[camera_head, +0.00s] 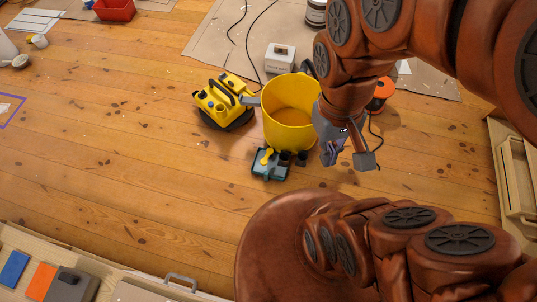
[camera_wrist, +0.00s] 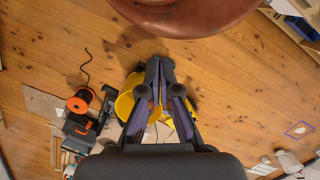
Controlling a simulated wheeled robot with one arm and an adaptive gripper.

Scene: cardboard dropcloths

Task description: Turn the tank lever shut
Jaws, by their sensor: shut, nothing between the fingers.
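A yellow open tank (camera_head: 290,128) stands on the wooden floor in the head view, its inside visible. A small teal block (camera_head: 262,172) with a yellow lever (camera_head: 267,156) on top sits at its lower left front; which way the lever is turned I cannot tell for sure. My gripper (camera_head: 349,156) is to the right of the lever, apart from it, and hides part of the tank's right side. In the wrist view my gripper (camera_wrist: 157,68) is shut and empty, its fingers in front of the yellow tank (camera_wrist: 124,104). The lever cannot be made out there.
A yellow and black machine (camera_head: 222,102) stands left of the tank. A small white box (camera_head: 280,58) and an orange reel (camera_head: 381,92) are behind and to the right. Black cables cross the dropcloth (camera_head: 215,40).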

